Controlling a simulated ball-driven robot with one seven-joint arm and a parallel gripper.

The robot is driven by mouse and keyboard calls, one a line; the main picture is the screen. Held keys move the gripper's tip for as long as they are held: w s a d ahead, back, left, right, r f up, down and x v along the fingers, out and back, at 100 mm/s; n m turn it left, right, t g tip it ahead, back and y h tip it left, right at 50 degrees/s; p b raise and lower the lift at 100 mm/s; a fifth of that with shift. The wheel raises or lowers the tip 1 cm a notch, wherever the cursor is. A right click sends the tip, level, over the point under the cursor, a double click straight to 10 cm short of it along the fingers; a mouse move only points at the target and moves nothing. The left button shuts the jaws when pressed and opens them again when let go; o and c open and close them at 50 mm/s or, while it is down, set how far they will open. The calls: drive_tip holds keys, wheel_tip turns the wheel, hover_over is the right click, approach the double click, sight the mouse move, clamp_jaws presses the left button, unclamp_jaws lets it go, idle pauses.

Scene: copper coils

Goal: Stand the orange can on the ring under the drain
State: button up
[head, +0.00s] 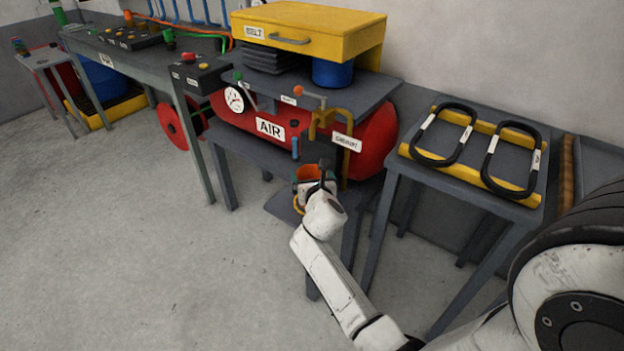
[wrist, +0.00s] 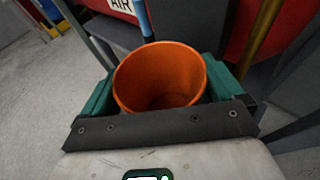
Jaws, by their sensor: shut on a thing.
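The orange can (head: 307,173) is held upright, or nearly so, in my gripper (head: 312,182), beside the red air tank. In the wrist view the can (wrist: 160,55) is open at the top and looks empty, with the green fingers of my gripper (wrist: 158,85) on both sides of it. A short blue drain pipe (head: 295,147) hangs from the tank just above and behind the can; it also shows in the wrist view (wrist: 143,18). A yellow ring (head: 298,205) shows partly below the can on a low shelf; my wrist hides the rest. I cannot tell whether the can touches it.
The red air tank (head: 268,128) sits on a grey stand. A yellow bent pipe (head: 347,165) with a label stands right of the can. A grey table (head: 480,200) with two black coils is further right. The floor (head: 130,260) at the left is clear.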

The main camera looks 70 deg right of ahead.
drive_tip(key=o, duration=1.2)
drive_tip(key=shift+f, duration=0.1)
drive_tip(key=shift+r, duration=0.25)
drive_tip(key=p+v, duration=0.2)
drive_tip(key=v, duration=1)
drive_tip(key=s+a+f+m+g+y, duration=0.2)
drive_tip(key=s+a+f+m+y, duration=0.1)
drive_tip(key=a+m, duration=0.5)
drive_tip(key=s+a+f+m+g+y, duration=0.2)
drive_tip(key=s+a+f+m+y, duration=0.1)
drive_tip(key=a+m, duration=0.5)
drive_tip(key=s+a+f+m+g+y, duration=0.2)
drive_tip(key=s+a+m+y, duration=0.3)
drive_tip(key=a+m, duration=0.3)
drive_tip(key=shift+s+a+f+m+g+y, duration=0.2)
drive_tip(key=shift+a+f+m+g+y, duration=0.2)
drive_tip(key=shift+a+f+y, duration=0.35)
